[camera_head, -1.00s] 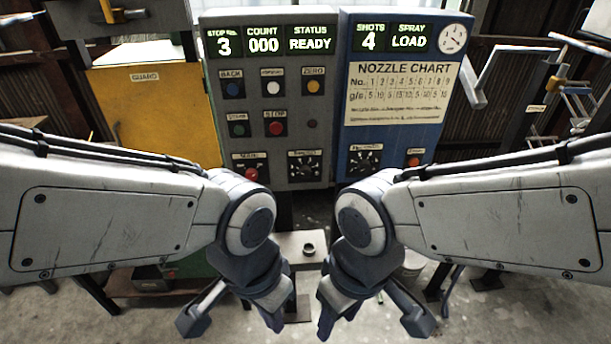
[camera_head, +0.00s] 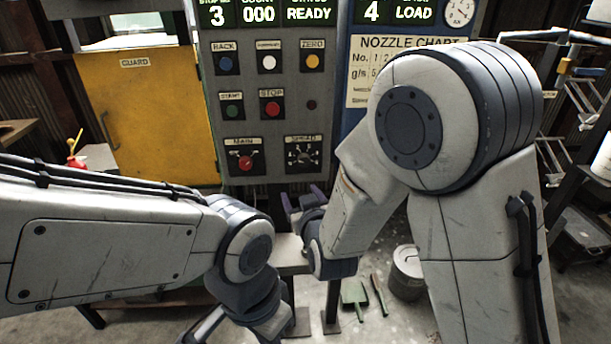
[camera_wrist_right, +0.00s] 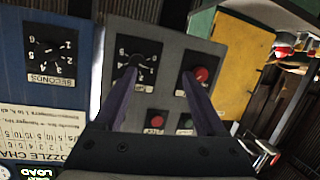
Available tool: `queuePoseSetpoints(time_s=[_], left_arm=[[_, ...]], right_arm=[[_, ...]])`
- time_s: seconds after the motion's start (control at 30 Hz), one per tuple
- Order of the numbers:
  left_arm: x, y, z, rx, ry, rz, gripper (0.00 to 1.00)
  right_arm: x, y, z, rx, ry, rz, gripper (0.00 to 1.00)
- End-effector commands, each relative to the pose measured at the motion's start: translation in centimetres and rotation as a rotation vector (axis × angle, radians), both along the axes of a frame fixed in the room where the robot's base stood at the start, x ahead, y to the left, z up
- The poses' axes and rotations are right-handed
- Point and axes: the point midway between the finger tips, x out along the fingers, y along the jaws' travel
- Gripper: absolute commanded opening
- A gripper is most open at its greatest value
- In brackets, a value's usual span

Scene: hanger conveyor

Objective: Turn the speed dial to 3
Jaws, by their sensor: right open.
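The speed dial (camera_head: 304,154) is a black dial with white marks on the lower part of the grey control panel (camera_head: 330,130). In the right wrist view, which is upside down, the dial (camera_wrist_right: 137,66) shows numbers around its face; I cannot read its setting. My right gripper (camera_head: 301,199) is open and empty, below and in front of the dial in the head view. In the wrist view its fingers (camera_wrist_right: 160,76) point at the panel, one overlapping the dial and partly hiding it. My left gripper (camera_head: 238,326) is low at the bottom edge, partly cut off.
The red MAIN knob (camera_head: 245,163) sits left of the dial, close to one right finger in the wrist view. START (camera_head: 231,105) and STOP (camera_head: 272,104) buttons are above. The blue cabinet (camera_wrist_right: 50,90) has a seconds dial. A yellow guard (camera_head: 150,110) stands left.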

Motion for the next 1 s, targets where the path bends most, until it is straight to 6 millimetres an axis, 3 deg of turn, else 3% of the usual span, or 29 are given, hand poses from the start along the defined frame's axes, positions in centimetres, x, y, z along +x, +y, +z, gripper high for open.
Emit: queuePoseSetpoints(time_s=[0.03,0.27,0.47,0.8,1.0], left_arm=[[0.0,0.0,-1.1,0.0,0.0,0.0,0.0],[0.0,0.0,-2.0,0.0,0.0,0.0,0.0],[0.0,0.0,-1.4,0.0,0.0,0.0,0.0],[0.0,0.0,0.4,0.0,0.0,0.0,0.0],[0.0,0.0,0.8,0.0,0.0,0.0,0.0]], right_arm=[[0.7,-0.7,-1.0,-0.006,-0.058,-0.026,0.73],[2.0,-2.5,-0.3,-0.021,-0.241,-0.088,0.73],[3.5,-2.4,0.1,-0.023,-0.26,-0.094,0.73],[9.7,-1.5,0.2,-0.022,-0.259,-0.093,0.73],[11.8,-1.2,0.0,-0.023,-0.258,-0.091,0.73]])
